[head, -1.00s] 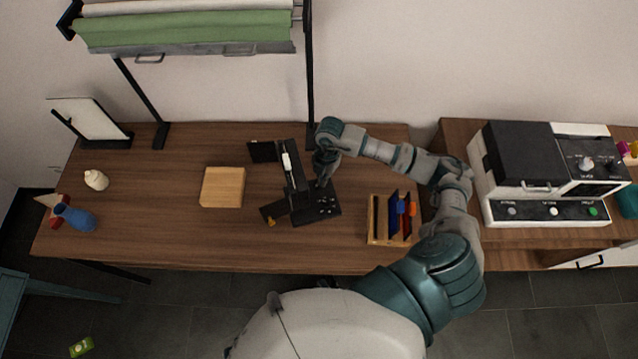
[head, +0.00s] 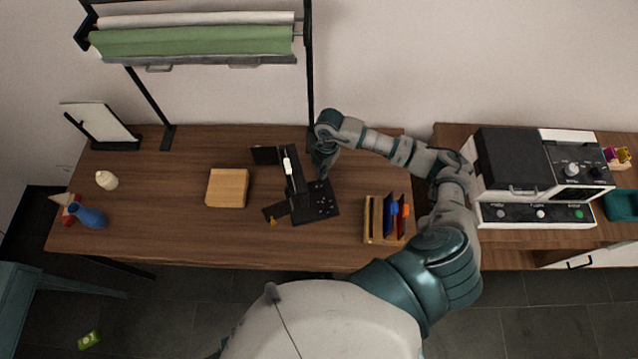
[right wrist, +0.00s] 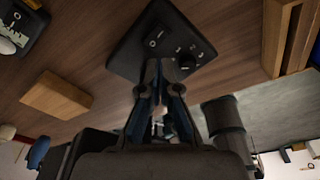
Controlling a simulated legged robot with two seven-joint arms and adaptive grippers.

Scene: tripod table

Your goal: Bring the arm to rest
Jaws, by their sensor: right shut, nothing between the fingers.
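My right gripper (head: 321,173) is shut and empty, fingers pointing down at the back edge of a black device (head: 316,203) on the wooden table. The device has a flat base with knobs and switches, and an upright part with a white piece (head: 287,165). In the right wrist view, the closed fingers (right wrist: 160,68) appear in front of the black control panel (right wrist: 155,35), with its dial and switch beyond them. I cannot tell whether the fingertips touch it. My right arm reaches in from the right, bent at the elbow. My left gripper is out of view.
A wooden block (head: 227,188) lies left of the device. A wooden rack (head: 370,235) with coloured items stands to its right, below my forearm. A large machine (head: 530,180) stands on the right-hand cabinet. The table between block and white bottle (head: 107,180) is clear.

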